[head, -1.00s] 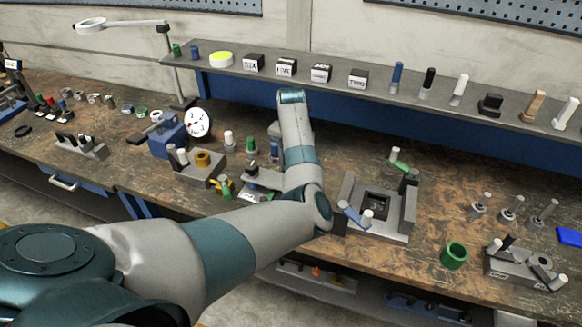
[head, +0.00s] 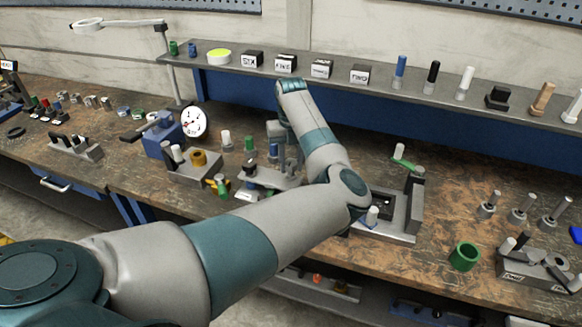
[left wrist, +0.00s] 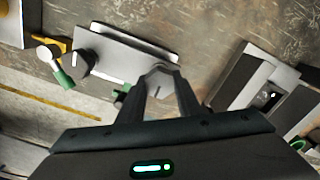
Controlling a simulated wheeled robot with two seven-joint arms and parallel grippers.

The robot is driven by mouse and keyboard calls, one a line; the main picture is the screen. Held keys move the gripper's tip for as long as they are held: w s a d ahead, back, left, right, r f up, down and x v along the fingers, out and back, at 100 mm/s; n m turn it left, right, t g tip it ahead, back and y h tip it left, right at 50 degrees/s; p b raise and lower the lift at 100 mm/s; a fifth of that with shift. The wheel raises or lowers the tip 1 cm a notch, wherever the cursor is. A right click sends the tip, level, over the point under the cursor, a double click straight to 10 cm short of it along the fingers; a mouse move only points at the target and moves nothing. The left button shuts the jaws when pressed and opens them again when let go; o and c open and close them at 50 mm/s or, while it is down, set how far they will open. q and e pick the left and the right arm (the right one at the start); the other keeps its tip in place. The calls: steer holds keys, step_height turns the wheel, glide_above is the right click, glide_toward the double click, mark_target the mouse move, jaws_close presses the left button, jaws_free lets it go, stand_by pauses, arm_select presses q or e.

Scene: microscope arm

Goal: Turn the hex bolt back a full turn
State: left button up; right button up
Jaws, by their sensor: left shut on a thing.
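In the left wrist view my left gripper (left wrist: 161,76) is shut, its two dark fingers converging on a small grey piece, which looks like the hex bolt (left wrist: 159,69). The fingers hide most of the piece, so its flats and its turn angle are hard to tell. It sits at the edge of a grey plate fixture (left wrist: 125,52) with a dark round knob (left wrist: 84,62) that bears a white line. In the head view my left forearm partly covers this fixture (head: 268,178), and the fingertips are not clear there. My right gripper is not in view.
A grey fixture with a square recess (head: 405,222) stands right of my left arm. A block with a brass-coloured ring (head: 199,158) and a dial gauge (head: 194,122) stand left. A green ring (head: 464,256) lies at the front right. A shelf (head: 430,95) runs behind.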

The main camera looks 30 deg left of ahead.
mark_target(291, 162)
arm_select(q)
steer(key=shift+s+d+f, duration=0.1)
steer(key=shift+s+f, duration=0.05)
steer(key=shift+f, duration=0.1)
steer(key=o, duration=0.9)
steer(key=shift+o, duration=0.7)
steer(key=shift+r, duration=0.25)
step_height(291, 162, up, 17)
steer(key=b, duration=0.5)
steer(key=shift+w, duration=0.2)
